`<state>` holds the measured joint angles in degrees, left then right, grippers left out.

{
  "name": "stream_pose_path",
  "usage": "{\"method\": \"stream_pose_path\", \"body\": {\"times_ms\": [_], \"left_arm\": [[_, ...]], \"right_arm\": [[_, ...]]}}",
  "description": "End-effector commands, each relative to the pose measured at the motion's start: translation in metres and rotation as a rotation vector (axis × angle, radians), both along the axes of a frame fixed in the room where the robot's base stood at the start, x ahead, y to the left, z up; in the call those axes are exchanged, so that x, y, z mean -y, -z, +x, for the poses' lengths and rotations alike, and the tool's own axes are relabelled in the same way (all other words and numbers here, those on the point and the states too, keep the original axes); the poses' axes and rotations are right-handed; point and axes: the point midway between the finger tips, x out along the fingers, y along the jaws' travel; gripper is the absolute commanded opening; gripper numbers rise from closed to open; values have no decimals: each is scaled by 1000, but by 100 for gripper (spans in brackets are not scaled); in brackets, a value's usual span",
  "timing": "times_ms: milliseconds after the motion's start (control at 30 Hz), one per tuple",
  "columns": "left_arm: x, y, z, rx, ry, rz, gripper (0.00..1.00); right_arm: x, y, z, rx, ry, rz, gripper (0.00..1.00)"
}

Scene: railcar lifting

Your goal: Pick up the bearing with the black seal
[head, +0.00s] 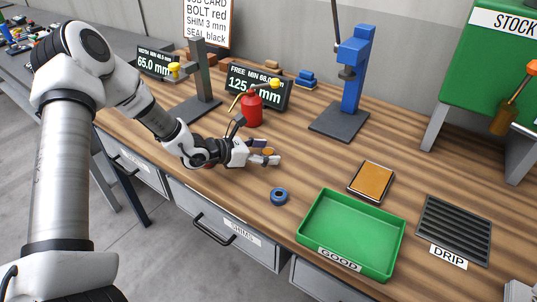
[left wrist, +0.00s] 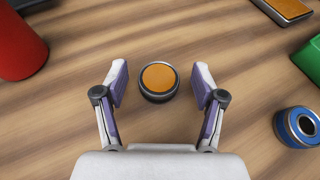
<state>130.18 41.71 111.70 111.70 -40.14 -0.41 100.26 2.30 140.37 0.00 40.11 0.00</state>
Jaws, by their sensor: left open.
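My left gripper (head: 268,156) is open and low over the wooden bench. In the left wrist view its two fingers (left wrist: 160,88) stand on either side of a round part (left wrist: 158,80) with a dark rim and an orange top, with a gap on both sides. In the head view the fingers partly hide this part. A blue ring-shaped bearing (head: 279,196) with a dark centre lies apart, in front of the gripper; it also shows at the right of the left wrist view (left wrist: 301,127). I cannot clearly make out a black seal on either. My right gripper is not in view.
A green tray marked GOOD (head: 318,249), an orange-topped pad (head: 371,179) and a DRIP grate (head: 454,230) lie to the right. A red can (head: 252,111) and a display (head: 258,86) stand behind the gripper. A blue press (head: 355,75) stands farther back.

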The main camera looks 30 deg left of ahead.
Motion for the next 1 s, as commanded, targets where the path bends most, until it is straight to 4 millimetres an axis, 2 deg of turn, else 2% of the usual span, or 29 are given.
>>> {"method": "stream_pose_path", "body": {"times_ms": [167, 367, 767, 1000], "left_arm": [[0, 0, 0, 1, -1, -1, 70], [0, 0, 0, 0, -1, 0, 2], [0, -3, 0, 1, -1, -2, 1], [0, -25, 1, 3, -2, -2, 1]], "right_arm": [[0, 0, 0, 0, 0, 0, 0], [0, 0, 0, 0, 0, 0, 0], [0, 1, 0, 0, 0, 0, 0], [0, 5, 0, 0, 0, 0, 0]]}}
